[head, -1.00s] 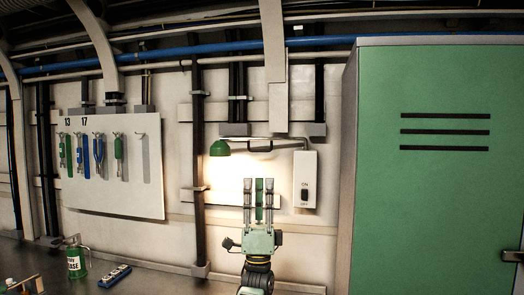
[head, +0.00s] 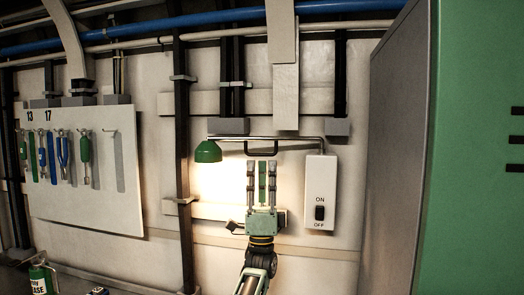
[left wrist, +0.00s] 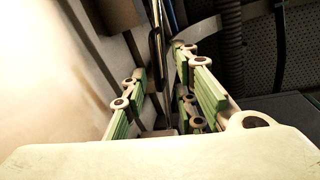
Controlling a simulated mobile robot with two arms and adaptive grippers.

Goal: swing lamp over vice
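The lamp has a green shade (head: 208,152) hanging at the left end of a thin metal arm (head: 290,138). The arm runs right to a white switch box on the wall, and a dark handle (head: 261,153) hangs below it. The shade lights the wall beneath it. My left gripper (head: 262,164) points up just below the handle, with its fingers apart and nothing seen held. In the left wrist view its green-padded fingers (left wrist: 160,95) also stand apart. I cannot tell whether they touch the handle. No vice is recognisable now. My right gripper is not in view.
The white switch box (head: 320,190) is right of my left gripper. A tall green cabinet (head: 475,150) stands at the right. A tool board (head: 85,200) hangs at the left, with a green can (head: 42,279) below. A dark vertical post (head: 183,150) is left of the shade.

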